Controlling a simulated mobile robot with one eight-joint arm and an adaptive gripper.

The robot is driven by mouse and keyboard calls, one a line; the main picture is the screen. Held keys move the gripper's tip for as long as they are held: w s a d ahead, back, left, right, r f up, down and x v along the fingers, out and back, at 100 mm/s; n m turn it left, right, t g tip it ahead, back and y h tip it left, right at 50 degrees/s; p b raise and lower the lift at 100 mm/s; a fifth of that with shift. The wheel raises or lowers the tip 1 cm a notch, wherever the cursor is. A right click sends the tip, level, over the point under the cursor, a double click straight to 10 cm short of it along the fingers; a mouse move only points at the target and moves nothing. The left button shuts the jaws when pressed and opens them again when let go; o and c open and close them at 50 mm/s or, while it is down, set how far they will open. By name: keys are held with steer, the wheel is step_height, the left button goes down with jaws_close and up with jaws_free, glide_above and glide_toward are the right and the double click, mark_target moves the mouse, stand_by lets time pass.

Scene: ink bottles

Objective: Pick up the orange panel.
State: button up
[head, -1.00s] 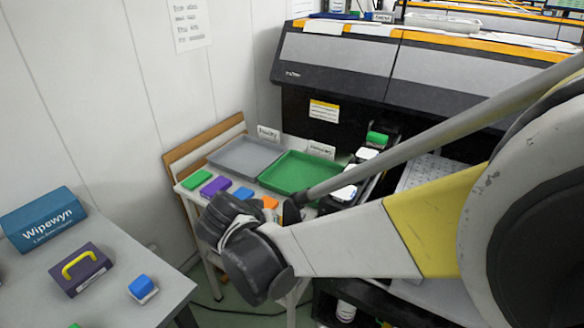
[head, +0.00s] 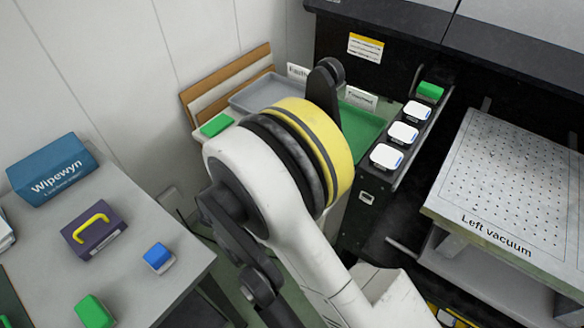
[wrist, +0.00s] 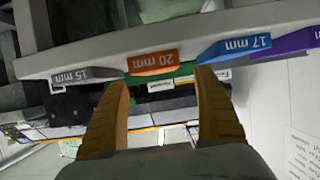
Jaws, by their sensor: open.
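The orange panel (wrist: 153,62), marked "20 mm", sits at the edge of a pale table in the wrist view. In the head view my arm hides it. My gripper (wrist: 160,80) shows in the wrist view with its two yellowish fingers wide apart and nothing between them. The orange panel appears just beyond the fingertips, within the gap between them in the picture. I cannot tell the exact distance, but no finger is seen closed on it.
In the wrist view a grey "15 mm" panel (wrist: 85,74) lies left of the orange one; a blue "17 mm" panel (wrist: 234,48) and a purple panel (wrist: 300,40) lie right. The head view shows a green tray (head: 360,124), a grey tray (head: 262,92) and a green panel (head: 217,125).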

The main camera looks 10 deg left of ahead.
steer(key=b+x, duration=0.2)
steer(key=x, duration=0.4)
steer(key=shift+b, duration=0.35)
steer(key=shift+s, duration=0.1)
steer(key=c, duration=1.3)
